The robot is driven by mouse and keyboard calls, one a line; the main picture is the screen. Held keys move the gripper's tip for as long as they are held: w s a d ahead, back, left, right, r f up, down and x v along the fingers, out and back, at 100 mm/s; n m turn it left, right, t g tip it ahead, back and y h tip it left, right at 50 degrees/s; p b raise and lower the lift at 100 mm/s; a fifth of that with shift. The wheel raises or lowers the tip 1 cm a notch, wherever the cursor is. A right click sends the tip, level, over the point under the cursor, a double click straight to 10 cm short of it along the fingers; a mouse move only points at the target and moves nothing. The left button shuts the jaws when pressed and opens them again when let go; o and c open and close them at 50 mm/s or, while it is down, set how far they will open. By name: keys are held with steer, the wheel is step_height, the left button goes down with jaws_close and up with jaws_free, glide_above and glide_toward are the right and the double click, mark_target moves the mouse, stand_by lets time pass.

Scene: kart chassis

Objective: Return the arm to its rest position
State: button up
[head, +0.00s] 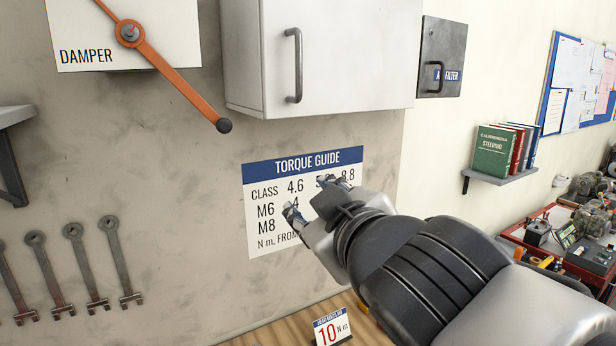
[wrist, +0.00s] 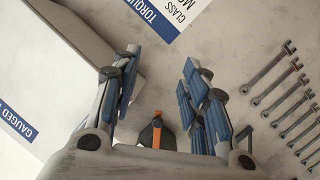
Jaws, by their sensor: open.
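My gripper (head: 309,197) is in front of the torque guide (head: 303,161) on the wall in the head view, covering part of its lower right. Its two fingers are spread apart with nothing held. In the wrist view, my gripper (wrist: 160,88) shows two blue-and-grey fingers with a clear gap and bare wall beyond. My arm reaches in from the lower right of the head view. A small orange and black shape shows low between the fingers in the wrist view; I cannot tell what it is.
A white cabinet (head: 335,55) hangs above my gripper. The orange damper lever (head: 180,82) is at upper left. Several wrenches (head: 75,250) hang at lower left. A 10 Nm card (head: 331,329) stands on the wooden bench below. A book shelf (head: 500,178) is at right.

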steer(key=s+d+f+m+g+h+b, duration=0.2)
steer(key=s+d+f+m+h+b, duration=0.15)
steer(key=d+f, duration=0.65)
steer(key=s+d+f+m+g+b, duration=0.2)
steer(key=s+f, duration=0.6)
steer(key=f, duration=0.4)
steer(key=s+d+f+m+g+h+b, duration=0.1)
steer(key=s+f+m+g, duration=0.3)
steer(key=s+f, duration=0.5)
step_height(320, 180, down, 3)
steer(key=shift+d+g+b, duration=0.35)
steer(key=shift+g+b, duration=0.45)
steer(key=shift+g, duration=0.4)
steer(key=shift+w, duration=0.1)
